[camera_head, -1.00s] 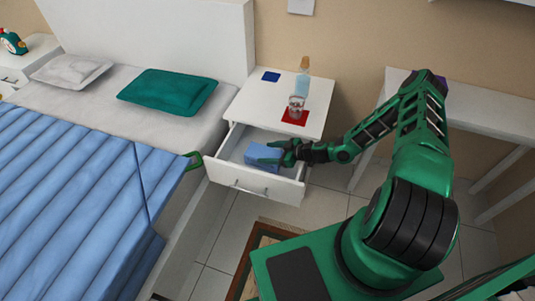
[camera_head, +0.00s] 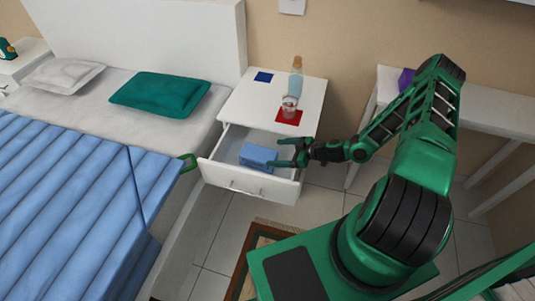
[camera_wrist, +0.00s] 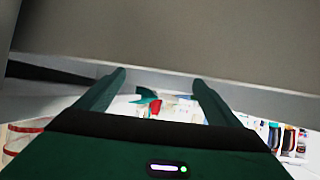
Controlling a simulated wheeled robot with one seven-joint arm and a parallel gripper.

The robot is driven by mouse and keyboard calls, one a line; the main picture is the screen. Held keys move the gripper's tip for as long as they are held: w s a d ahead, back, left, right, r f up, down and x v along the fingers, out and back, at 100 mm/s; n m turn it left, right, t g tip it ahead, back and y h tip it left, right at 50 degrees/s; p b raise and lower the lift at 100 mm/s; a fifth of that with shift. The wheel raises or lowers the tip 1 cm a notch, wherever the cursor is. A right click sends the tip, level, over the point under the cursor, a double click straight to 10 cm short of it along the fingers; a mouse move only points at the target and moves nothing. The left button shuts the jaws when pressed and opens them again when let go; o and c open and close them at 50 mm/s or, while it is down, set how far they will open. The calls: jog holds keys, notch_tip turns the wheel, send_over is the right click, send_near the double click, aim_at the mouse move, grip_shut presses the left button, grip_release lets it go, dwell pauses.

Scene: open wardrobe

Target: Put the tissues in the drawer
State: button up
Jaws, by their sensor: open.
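The tissues, a blue box (camera_head: 257,156), lie inside the open white drawer (camera_head: 246,183) of the nightstand. My gripper (camera_head: 277,154) is open and empty, at the right side of the drawer. Its fingertips are close to the right end of the box; I cannot tell if they touch it. In the wrist view my gripper's two fingers (camera_wrist: 160,78) are spread with nothing held between them. The box cannot be made out there.
The nightstand top (camera_head: 240,103) bears a bottle (camera_head: 296,78), a glass (camera_head: 289,106) on a red mat (camera_head: 288,117) and a blue mat (camera_head: 264,77). The bed (camera_head: 70,180) stands to the left. A white table (camera_head: 490,118) stands to the right.

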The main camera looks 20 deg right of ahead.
jog(key=v, duration=0.3)
jog(key=shift+s+d+r, duration=0.2)
jog(key=shift+s+d, duration=0.05)
jog(key=shift+r, duration=0.1)
jog(key=s+d+r+m+g+h, duration=0.25)
jog(key=s+d+r, duration=0.2)
jog(key=r, duration=0.35)
jog(key=s+d+r+m+g+h, duration=0.1)
jog(key=s+d+r+g+h, duration=0.15)
jog(key=s+r, duration=0.45)
jog(key=s+d+r+m+g+h, duration=0.2)
jog(key=s+d+r+g, duration=0.15)
jog(key=r, duration=0.55)
jog(key=s+a+r+m+h, duration=0.1)
jog(key=s+r+m, duration=0.9)
jog(key=s+r, duration=0.7)
jog(key=shift+s+r+m+h, duration=0.35)
jog(key=shift+s+h, duration=0.05)
jog(key=shift+s, duration=0.45)
